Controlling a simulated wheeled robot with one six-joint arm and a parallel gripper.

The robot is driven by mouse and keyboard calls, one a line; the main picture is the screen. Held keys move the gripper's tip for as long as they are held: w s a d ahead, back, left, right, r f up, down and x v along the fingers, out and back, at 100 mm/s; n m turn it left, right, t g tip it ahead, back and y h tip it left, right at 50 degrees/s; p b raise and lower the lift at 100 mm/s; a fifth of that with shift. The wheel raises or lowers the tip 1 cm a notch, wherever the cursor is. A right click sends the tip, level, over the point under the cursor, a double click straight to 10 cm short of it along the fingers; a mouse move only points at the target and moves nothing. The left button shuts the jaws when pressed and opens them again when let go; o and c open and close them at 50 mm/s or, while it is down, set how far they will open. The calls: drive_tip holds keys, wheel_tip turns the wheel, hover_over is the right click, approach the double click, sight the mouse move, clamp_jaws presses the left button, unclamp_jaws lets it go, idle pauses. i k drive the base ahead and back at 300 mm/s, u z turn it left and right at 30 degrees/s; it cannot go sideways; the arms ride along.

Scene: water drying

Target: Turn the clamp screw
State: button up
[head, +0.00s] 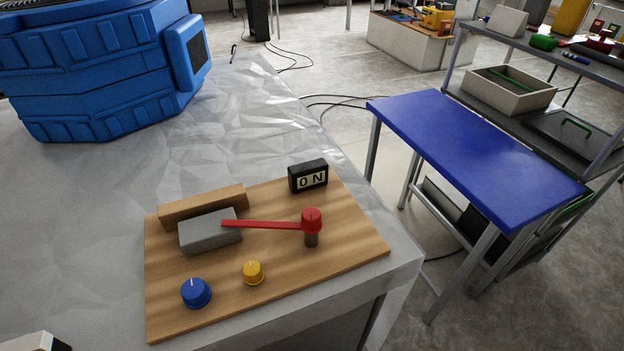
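A wooden board (300,268) lies on the pale table near its right corner. A red lever (268,224) with a round red head (312,220) sits on a short dark post (311,240); its flat arm points left, and its tip reaches the grey block (210,232). A wooden strip (203,205) stands behind the block. A blue knob (196,293) and a smaller yellow knob (253,272) stand at the front of the board, each with a pale mark on top. I cannot tell which part is the clamp screw. My gripper is not in view.
A small black display (308,176) reading "0 N" stands at the board's back right. A big blue ribbed case (98,68) stands at the back left. A blue-topped table (470,150) is apart on the right. The crinkled tabletop (240,120) between case and board is clear.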

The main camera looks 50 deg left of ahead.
sight(196, 294)
drive_tip(key=u, duration=2.15)
